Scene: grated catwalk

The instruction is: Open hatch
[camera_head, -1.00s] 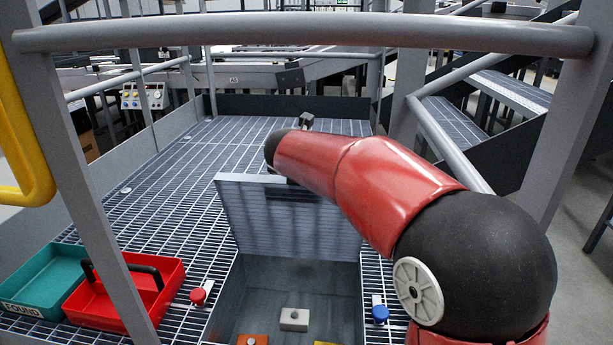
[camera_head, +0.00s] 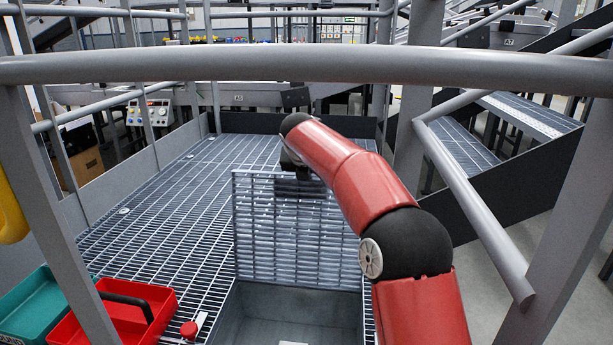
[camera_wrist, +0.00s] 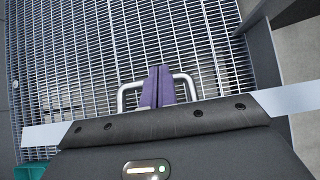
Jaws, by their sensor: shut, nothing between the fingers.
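The hatch (camera_head: 290,235) is a grey grated panel standing raised at the far edge of the open pit (camera_head: 245,310) in the head view. My red arm reaches over the railing to its top edge, with the dark end of my gripper (camera_head: 293,162) there; the fingertips are hidden in that view. In the wrist view my purple fingers (camera_wrist: 158,86) are shut together with nothing between them. A metal U-shaped handle (camera_wrist: 126,94) shows on both sides of the fingers, in front of grating. I cannot tell whether they touch it.
A grey railing (camera_head: 300,66) crosses in front of me. A red tray (camera_head: 140,310) and a teal tray (camera_head: 40,305) sit at the lower left, near a red button (camera_head: 189,330). The grated deck (camera_head: 170,215) left of the hatch is clear.

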